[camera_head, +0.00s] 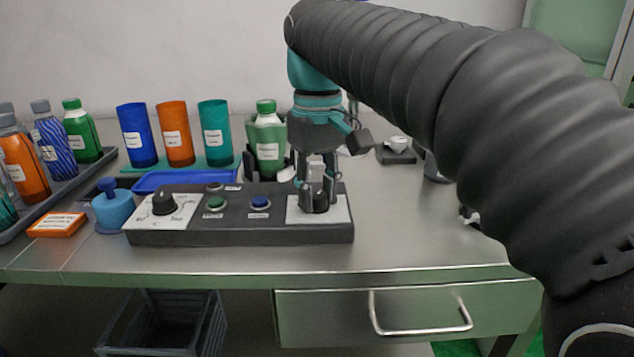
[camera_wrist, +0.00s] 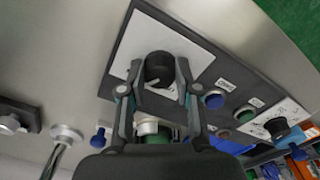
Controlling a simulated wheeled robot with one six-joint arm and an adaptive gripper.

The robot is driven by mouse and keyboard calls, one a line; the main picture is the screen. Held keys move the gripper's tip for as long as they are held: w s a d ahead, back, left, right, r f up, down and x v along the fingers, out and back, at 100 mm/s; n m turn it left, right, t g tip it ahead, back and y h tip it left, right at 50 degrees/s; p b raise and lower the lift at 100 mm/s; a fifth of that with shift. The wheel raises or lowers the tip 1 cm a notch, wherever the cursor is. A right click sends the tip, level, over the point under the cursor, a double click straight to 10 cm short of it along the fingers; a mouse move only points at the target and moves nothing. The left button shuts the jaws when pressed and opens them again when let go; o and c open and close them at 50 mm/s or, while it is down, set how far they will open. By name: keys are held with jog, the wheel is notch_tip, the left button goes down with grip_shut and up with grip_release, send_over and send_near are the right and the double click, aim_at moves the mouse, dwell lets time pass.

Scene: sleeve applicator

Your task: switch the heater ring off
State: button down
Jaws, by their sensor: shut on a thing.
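A dark control panel (camera_head: 240,232) lies on the bench, with a black knob (camera_head: 320,204) on a white plate at its right end. My gripper (camera_head: 319,195) points down over this knob, and its fingers are shut on it. In the wrist view the knob (camera_wrist: 159,67) sits between the two fingertips (camera_wrist: 155,85), with a light mark on its top. The gripper hides part of the knob's plate in the head view, so its setting cannot be read. I cannot make out for certain which part is the heater ring.
The panel also has a left dial (camera_head: 163,204), a green button (camera_head: 214,203) and a blue button (camera_head: 260,203). A green bottle (camera_head: 267,140) stands close behind my gripper. Colored sleeves (camera_head: 175,135) and a bottle tray (camera_head: 88,176) stand left.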

jog(key=n+p, duration=0.2)
jog(key=n, duration=0.1)
jog(key=shift+r+n, duration=0.1)
jog(key=shift+n, duration=0.3)
jog(key=n, duration=0.3)
jog(key=shift+n, duration=0.3)
jog(key=n, duration=0.4)
jog(key=shift+n, duration=2)
jog(key=c, duration=0.8)
grip_release()
